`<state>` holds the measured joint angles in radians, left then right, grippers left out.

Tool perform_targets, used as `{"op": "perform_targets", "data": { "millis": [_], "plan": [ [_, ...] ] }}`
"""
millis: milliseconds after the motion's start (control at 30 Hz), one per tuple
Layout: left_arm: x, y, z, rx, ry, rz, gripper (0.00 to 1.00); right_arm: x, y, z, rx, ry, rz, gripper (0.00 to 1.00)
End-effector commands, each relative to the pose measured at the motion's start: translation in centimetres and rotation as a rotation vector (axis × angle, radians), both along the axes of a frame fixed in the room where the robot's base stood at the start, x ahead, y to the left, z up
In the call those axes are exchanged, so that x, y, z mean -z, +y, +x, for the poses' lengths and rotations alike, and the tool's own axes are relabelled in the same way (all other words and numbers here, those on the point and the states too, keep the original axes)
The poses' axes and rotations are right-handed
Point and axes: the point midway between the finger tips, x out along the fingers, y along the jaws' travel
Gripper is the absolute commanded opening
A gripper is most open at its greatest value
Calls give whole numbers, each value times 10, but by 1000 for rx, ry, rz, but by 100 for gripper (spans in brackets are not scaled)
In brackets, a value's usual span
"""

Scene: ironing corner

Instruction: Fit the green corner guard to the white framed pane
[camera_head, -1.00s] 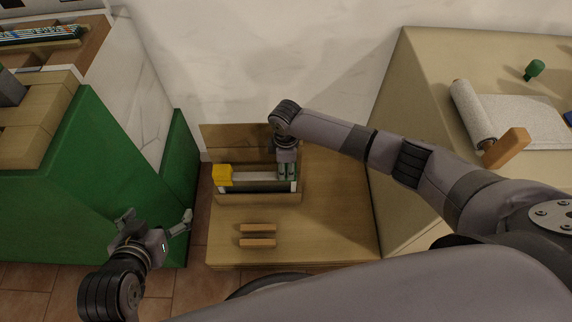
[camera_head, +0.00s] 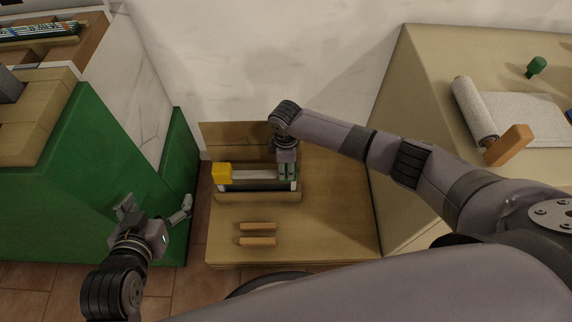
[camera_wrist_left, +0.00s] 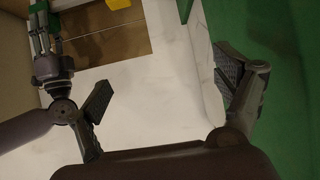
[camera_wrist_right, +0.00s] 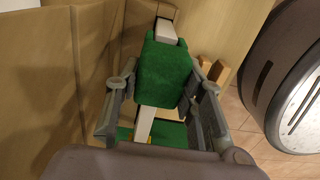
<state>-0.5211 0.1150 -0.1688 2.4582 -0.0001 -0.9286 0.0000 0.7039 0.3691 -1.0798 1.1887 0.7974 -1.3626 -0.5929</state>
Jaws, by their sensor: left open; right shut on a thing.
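The white framed pane (camera_head: 253,174) stands in a wooden rack (camera_head: 258,196) on the low table, with a yellow corner guard (camera_head: 222,174) on its left end. My right gripper (camera_head: 287,172) points down at the pane's right end, shut on the green corner guard (camera_wrist_right: 163,72). In the right wrist view, the white frame (camera_wrist_right: 165,31) shows on both sides of the guard; I cannot tell whether the guard is seated or just above it. My left gripper (camera_head: 155,211) is open and empty, beside the green cabinet, well away from the pane.
Two small wooden blocks (camera_head: 257,226) lie on the low table (camera_head: 330,220) in front of the rack; its right part is clear. A green cabinet (camera_head: 70,205) stands on the left. A taller counter (camera_head: 420,110) on the right holds a rolled cloth (camera_head: 472,112).

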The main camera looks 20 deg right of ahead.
Motion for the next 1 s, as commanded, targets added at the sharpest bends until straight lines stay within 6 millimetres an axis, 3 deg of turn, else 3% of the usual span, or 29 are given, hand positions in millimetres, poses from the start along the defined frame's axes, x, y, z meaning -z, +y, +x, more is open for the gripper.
{"op": "perform_targets", "data": {
  "millis": [1000],
  "plan": [
    [-24, -8, 18, 8, -150, -35, 89, 11, 0, 0, 0, 0, 0, 17]
  ]
}}
